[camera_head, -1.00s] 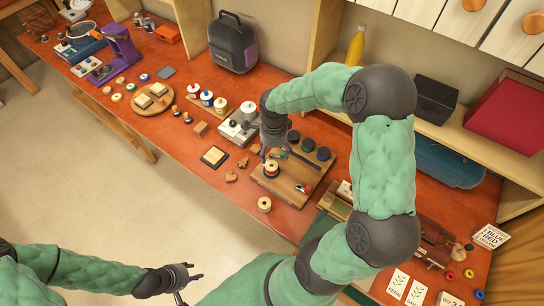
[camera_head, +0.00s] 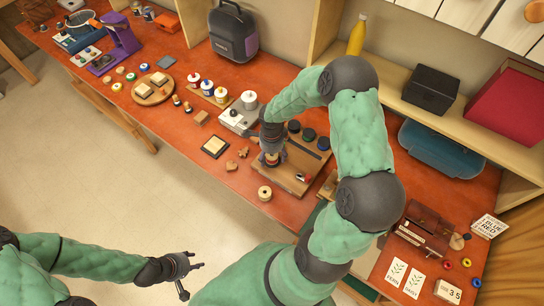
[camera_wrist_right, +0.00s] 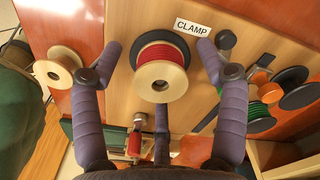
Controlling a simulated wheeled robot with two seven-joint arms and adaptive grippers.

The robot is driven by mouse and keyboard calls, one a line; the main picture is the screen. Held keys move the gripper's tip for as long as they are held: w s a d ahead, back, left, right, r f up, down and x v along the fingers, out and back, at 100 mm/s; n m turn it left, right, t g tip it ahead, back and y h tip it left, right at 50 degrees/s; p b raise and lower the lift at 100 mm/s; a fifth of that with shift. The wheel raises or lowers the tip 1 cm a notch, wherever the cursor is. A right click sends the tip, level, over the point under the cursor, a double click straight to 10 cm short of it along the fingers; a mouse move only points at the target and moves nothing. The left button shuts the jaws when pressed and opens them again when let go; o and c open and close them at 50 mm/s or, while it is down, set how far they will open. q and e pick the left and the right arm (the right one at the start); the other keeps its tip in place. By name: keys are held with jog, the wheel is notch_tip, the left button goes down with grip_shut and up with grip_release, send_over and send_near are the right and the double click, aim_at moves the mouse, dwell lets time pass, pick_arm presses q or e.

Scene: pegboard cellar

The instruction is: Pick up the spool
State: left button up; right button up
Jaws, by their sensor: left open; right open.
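A spool with pale wooden flanges and red thread (camera_wrist_right: 162,76) stands on a wooden board (camera_head: 305,171). In the head view it shows between my right gripper's fingers (camera_head: 271,158). My right gripper (camera_wrist_right: 160,52) is open; its purple-grey fingers sit on both sides of the red spool with gaps, and a third finger is below it in the wrist view. A second, pale spool (camera_head: 264,193) stands on the red table near the front edge, also in the wrist view (camera_wrist_right: 57,67). My left gripper (camera_head: 188,275) is open and empty, over the floor.
Dark round-topped items (camera_head: 308,134) stand along the board's back, beside a CLAMP label (camera_wrist_right: 192,27). A grey-white device (camera_head: 238,117) is left of the board. A small red-wound item (camera_wrist_right: 134,143) is close to the right fingers.

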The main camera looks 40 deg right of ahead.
jog(key=c, duration=1)
